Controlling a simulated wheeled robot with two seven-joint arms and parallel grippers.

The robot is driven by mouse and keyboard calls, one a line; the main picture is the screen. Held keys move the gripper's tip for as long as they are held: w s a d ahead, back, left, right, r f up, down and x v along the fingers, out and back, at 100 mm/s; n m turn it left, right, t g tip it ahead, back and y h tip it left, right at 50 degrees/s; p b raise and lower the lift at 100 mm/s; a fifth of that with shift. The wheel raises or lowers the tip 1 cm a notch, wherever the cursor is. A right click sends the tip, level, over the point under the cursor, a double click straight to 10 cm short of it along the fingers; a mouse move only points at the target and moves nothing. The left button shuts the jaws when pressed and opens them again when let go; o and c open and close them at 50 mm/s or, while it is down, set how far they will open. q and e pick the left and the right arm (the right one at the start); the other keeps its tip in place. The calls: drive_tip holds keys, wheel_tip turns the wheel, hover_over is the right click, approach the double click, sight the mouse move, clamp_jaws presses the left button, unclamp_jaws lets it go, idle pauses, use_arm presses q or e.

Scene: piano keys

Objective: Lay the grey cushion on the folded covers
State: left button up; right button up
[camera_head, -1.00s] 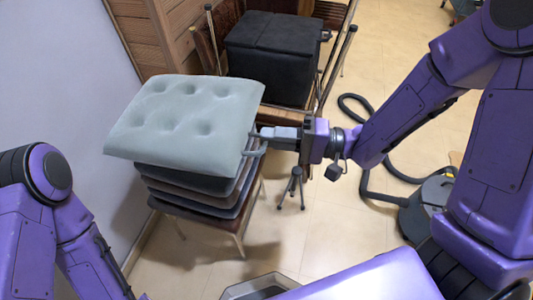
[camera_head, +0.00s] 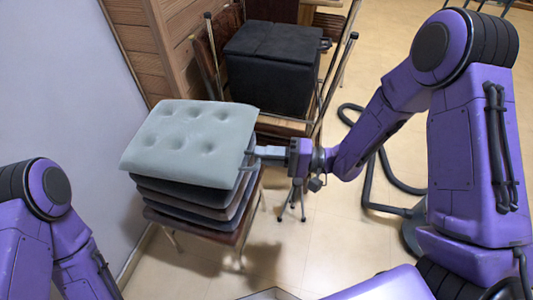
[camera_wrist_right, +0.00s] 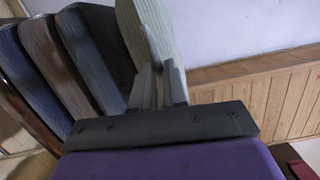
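The grey cushion (camera_head: 190,140) is pale and square with several button dimples. It lies flat over the folded covers (camera_head: 190,205), a stack of dark and brownish layers on a chair. Its near side shows little or no gap above the top cover; I cannot tell if its full weight rests there. My right gripper (camera_head: 251,157) is at the cushion's right edge, with its fingers closed on that edge. In the right wrist view, the fingers (camera_wrist_right: 158,82) pinch the cushion (camera_wrist_right: 158,35), and the covers (camera_wrist_right: 75,60) fan out to the left. My left gripper is out of view.
A black storage box (camera_head: 272,65) on a wooden chair stands behind the stack. A white wall is at the left. A small tripod (camera_head: 293,198) and a black hose (camera_head: 370,185) are on the floor to the right of the stack.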

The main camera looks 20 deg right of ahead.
drive_tip(key=o, duration=0.3)
drive_tip(key=shift+o, duration=0.2)
